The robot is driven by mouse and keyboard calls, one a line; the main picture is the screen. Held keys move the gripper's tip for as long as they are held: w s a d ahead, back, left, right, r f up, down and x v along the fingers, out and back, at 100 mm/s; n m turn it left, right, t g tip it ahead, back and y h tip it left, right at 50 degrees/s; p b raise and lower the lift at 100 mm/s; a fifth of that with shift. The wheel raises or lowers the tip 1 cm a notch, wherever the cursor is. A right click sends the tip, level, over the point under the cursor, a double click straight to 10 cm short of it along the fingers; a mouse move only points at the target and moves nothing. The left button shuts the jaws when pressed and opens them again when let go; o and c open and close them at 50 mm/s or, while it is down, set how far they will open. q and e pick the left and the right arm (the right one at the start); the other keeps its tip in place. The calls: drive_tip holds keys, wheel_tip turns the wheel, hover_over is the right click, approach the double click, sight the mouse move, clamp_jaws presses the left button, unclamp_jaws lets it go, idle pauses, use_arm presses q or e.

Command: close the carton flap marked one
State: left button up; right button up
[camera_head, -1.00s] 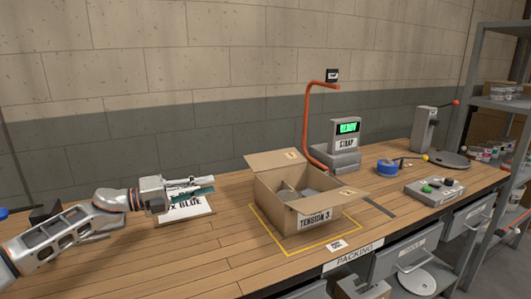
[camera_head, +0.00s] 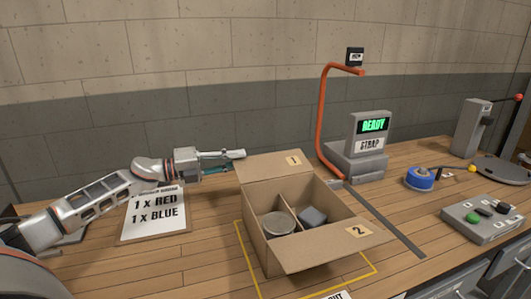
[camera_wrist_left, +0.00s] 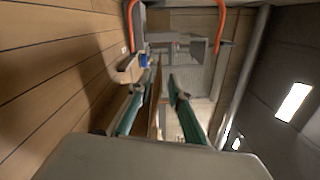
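The open cardboard carton (camera_head: 262,235) stands on the bench. Its flap marked one (camera_head: 268,166) folds outward at the far side, and the flap marked two (camera_head: 325,247) folds outward at the near right. My left gripper (camera_head: 237,156) is at the left edge of flap one. In the left wrist view its two teal fingers (camera_wrist_left: 158,100) are apart, with a thin brown edge showing between them; I cannot tell whether they touch it. A round grey tin (camera_head: 278,222) and a dark block (camera_head: 313,215) sit in separate compartments. My right gripper is not in view.
An order sign (camera_head: 150,223) lies left of the carton. The strap machine (camera_head: 368,150) and its orange arch (camera_head: 322,115) stand behind it at the right. Blue tape (camera_head: 419,178) and a button box (camera_head: 483,220) are farther right. Bare wood lies in front left.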

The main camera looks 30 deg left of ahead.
sight(260, 156)
use_arm(q)
drive_tip(key=shift+w+d+r, duration=0.15)
drive_tip(key=shift+w+d, duration=0.35)
drive_tip(key=shift+x, duration=3)
clamp_jaws()
